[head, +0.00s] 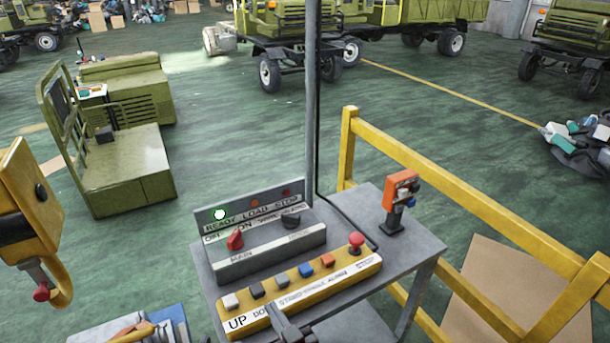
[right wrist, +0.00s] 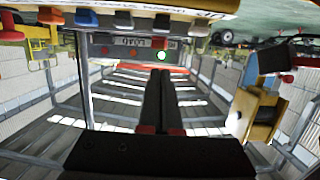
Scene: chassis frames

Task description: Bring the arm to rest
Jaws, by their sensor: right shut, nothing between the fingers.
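My right gripper (head: 276,309) shows at the bottom of the head view, at the near edge of the yellow button box (head: 350,273). Its two dark fingers lie together in the right wrist view (right wrist: 158,75), shut and empty. The button box has white, dark, blue and orange buttons and a red mushroom button (head: 356,240). I cannot tell whether the fingertips touch the box. Behind it stands a grey switch panel (head: 270,258) with a red knob (head: 235,240) and a lit green lamp (head: 219,214). My left gripper is not in view.
The grey table (head: 425,241) carries the panels and an orange handheld device (head: 400,190). A yellow railing (head: 470,183) runs along the right. A yellow hoist block with a hook (head: 60,285) hangs at the left. A grey post (head: 311,100) rises behind the panel. Green floor lies open beyond.

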